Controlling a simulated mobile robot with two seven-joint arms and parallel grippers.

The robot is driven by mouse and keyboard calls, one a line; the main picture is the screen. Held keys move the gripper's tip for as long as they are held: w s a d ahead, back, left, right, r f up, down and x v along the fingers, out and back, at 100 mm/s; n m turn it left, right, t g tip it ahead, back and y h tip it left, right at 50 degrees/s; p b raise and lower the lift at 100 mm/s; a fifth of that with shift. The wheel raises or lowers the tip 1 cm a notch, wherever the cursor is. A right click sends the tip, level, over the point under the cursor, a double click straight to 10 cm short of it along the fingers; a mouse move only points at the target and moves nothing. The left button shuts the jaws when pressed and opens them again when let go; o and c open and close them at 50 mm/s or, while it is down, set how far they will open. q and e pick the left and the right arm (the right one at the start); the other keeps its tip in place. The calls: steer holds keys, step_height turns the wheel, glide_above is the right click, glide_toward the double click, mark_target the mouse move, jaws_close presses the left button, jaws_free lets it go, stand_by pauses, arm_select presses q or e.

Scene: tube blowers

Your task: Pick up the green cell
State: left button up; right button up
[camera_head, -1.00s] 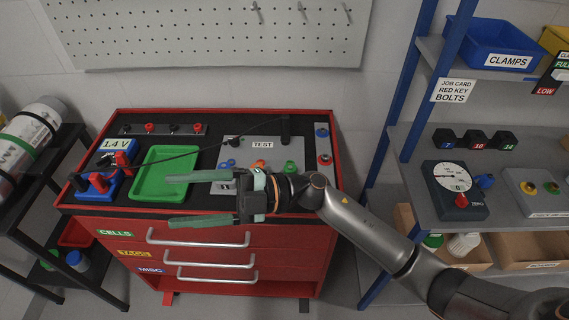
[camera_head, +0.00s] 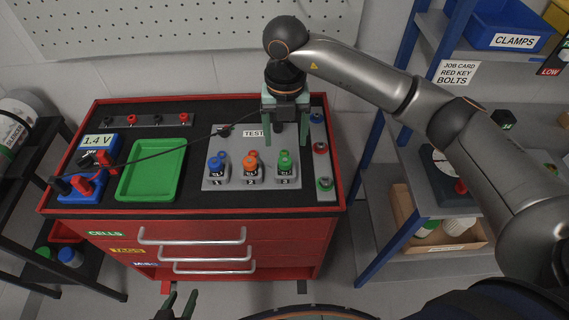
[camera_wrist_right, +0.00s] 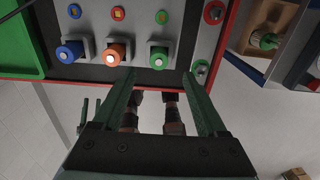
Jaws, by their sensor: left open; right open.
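The green cell (camera_head: 285,162) stands upright in the rightmost holder of the grey TEST panel (camera_head: 236,143). In the right wrist view the green cell (camera_wrist_right: 158,61) shows between and just beyond the fingertips. My right gripper (camera_head: 287,143) is open and empty, fingers pointing down, above the panel just behind the green cell; it also shows in the right wrist view (camera_wrist_right: 160,76). I see no contact with the cell. My left gripper (camera_head: 182,295) is open and empty at the bottom edge, in front of the red cabinet.
A blue cell (camera_head: 216,168) and an orange cell (camera_head: 251,166) stand left of the green one. A shelf (camera_head: 383,238) stands at the right.

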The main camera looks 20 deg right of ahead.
mark_target(285, 159)
step_height(285, 159, down, 8)
steer(key=shift+s+a+f+p, duration=0.1)
steer(key=shift+s+a+p, duration=0.05)
steer(key=shift+p, duration=0.6)
jaws_close()
stand_by(0.3)
